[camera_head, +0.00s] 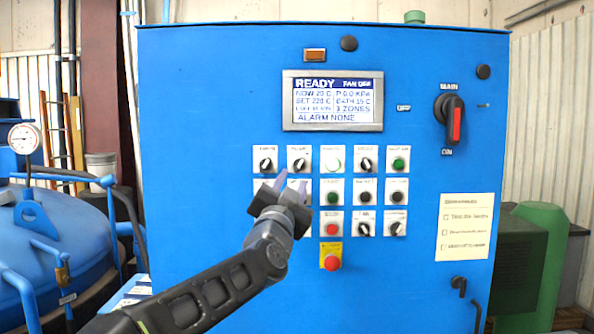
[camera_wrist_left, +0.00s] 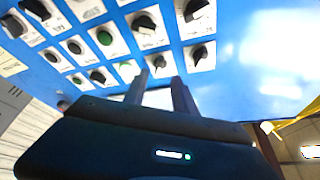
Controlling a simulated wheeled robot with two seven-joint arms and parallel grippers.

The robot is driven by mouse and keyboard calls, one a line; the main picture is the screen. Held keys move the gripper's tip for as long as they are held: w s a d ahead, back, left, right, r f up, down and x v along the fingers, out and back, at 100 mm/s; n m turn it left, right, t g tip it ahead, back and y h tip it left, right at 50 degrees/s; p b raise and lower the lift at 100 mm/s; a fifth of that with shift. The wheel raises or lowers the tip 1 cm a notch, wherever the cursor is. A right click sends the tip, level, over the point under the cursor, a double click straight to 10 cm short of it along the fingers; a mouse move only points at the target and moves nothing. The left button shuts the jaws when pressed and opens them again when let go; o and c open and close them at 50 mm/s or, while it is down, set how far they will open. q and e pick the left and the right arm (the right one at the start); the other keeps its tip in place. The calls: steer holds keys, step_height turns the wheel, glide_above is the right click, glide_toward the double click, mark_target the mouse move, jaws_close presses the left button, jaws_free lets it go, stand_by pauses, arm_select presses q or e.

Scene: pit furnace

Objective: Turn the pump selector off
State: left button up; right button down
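The blue panel (camera_head: 420,200) carries rows of small selectors, lamps and buttons. Two black selectors stand at the left of the top row: the first (camera_head: 265,165) and the second (camera_head: 299,165). Their labels are too blurred for me to tell which is the pump selector. My left gripper (camera_head: 291,183) is open and empty, with its fingertips just below the second selector. In the left wrist view, which sees the panel turned round, this second selector (camera_wrist_left: 156,62) shows just beyond the two fingertips (camera_wrist_left: 160,80). I cannot tell whether they touch it. My right gripper is out of view.
A display (camera_head: 332,101) reading READY sits above the controls. A red emergency button (camera_head: 331,262) is below them. A main switch (camera_head: 453,122) and a paper sheet (camera_head: 466,226) are at the right. A blue vessel (camera_head: 50,250) stands at the left.

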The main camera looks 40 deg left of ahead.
mark_target(298, 168)
arm_select(q)
steer(key=p+x, duration=0.1)
steer(key=x, duration=0.5)
steer(key=shift+w+a+p, duration=0.1)
steer(key=shift+w+p, duration=0.2)
steer(key=shift+p, duration=0.1)
jaws_close()
